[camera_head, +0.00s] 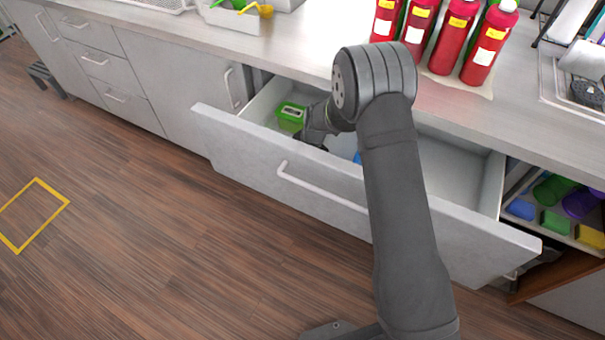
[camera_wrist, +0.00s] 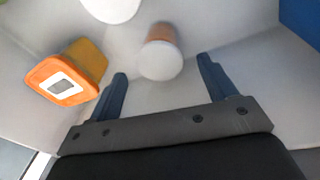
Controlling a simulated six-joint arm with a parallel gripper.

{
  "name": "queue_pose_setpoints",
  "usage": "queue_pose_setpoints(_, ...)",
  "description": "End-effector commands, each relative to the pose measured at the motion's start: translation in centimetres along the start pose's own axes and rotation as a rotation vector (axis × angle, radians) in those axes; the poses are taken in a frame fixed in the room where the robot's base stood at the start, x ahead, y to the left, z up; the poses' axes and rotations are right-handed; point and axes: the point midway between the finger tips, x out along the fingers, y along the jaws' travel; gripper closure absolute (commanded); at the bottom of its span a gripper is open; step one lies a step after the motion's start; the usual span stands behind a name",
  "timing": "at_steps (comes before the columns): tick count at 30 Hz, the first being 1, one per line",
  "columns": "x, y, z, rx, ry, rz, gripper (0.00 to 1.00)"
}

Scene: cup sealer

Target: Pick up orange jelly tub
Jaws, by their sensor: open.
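A square tub with an orange lid and a pale label (camera_wrist: 62,84) lies at the left in the wrist view, outside my left finger. A small round tub with a pale end and an orange band (camera_wrist: 160,53) is blurred ahead, in line with the gap between my fingers. I cannot tell for sure which is the orange jelly tub. Neither shows in the head view, where my arm covers part of the drawer. My gripper (camera_wrist: 163,68) is open and empty, with its fingers wide apart. In the head view it reaches down inside the open drawer (camera_head: 300,160).
A green tub (camera_head: 291,117) stands in the drawer's left end, close to my gripper. A white round thing (camera_wrist: 112,8) is at the wrist view's top edge. The drawer walls stand close around. Red bottles (camera_head: 447,38) stand on the counter above.

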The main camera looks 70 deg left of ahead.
Motion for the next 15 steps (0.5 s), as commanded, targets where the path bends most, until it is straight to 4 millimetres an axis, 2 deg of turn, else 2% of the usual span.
queue_pose_setpoints(6, 3.3, -0.1, 0.1, 0.000, 0.001, -0.003, 0.23)
queue_pose_setpoints(9, 4.2, 0.0, 0.1, 0.000, 0.000, -0.002, 0.23)
queue_pose_setpoints(15, 4.6, 0.0, 0.1, 0.001, -0.001, -0.001, 0.23)
